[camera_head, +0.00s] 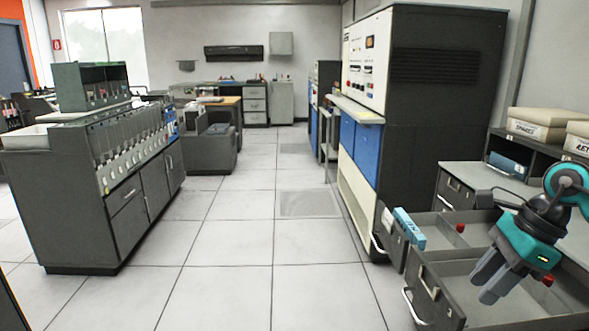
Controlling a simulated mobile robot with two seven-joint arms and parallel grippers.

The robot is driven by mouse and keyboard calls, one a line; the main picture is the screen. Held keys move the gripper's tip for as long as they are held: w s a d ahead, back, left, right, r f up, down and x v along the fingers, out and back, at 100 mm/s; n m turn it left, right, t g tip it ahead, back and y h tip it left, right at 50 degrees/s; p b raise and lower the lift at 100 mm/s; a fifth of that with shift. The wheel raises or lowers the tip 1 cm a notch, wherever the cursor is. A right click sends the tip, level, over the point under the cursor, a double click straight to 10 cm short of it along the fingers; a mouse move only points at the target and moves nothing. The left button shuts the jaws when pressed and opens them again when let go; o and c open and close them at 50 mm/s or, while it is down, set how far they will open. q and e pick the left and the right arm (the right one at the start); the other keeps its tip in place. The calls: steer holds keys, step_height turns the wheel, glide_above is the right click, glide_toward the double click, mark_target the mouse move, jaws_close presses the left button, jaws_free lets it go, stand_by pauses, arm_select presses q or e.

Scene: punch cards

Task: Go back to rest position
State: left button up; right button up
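My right gripper (491,279) comes in from the right edge, teal and dark, with grey fingers pointing down and left over an open drawer (437,293). The fingers lie close together from this angle, and I cannot tell whether there is a gap between them. I see nothing held in them. My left gripper is not in view.
A second open drawer holds a blue block (409,228) at its front. The desk (480,177) and labelled boxes (536,131) stand behind. A tall cabinet (440,120) is in the middle right, a card machine (110,190) at left. The tiled floor between is clear.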

steer(key=s+a+f+m+t+y+p, duration=0.2)
steer(key=a+m+t+y, duration=0.5)
steer(key=a+m+y, duration=1.2)
steer(key=s+d+f+m+t+h+p, duration=0.25)
steer(key=f+m+t+h, duration=0.7)
steer(key=m+h, duration=0.95)
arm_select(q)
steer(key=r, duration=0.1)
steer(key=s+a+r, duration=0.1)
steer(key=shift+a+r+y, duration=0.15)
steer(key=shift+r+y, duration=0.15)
arm_select(e)
steer(key=s+d+f+m+g+h, duration=0.2)
steer(key=s+f+m+g, duration=0.4)
steer(key=s+f+m, duration=0.4)
step_height(320, 180, down, 3)
steer(key=shift+s+r+m+g, duration=0.1)
steer(key=shift+s+m+g, duration=0.3)
steer(key=shift+s, duration=0.45)
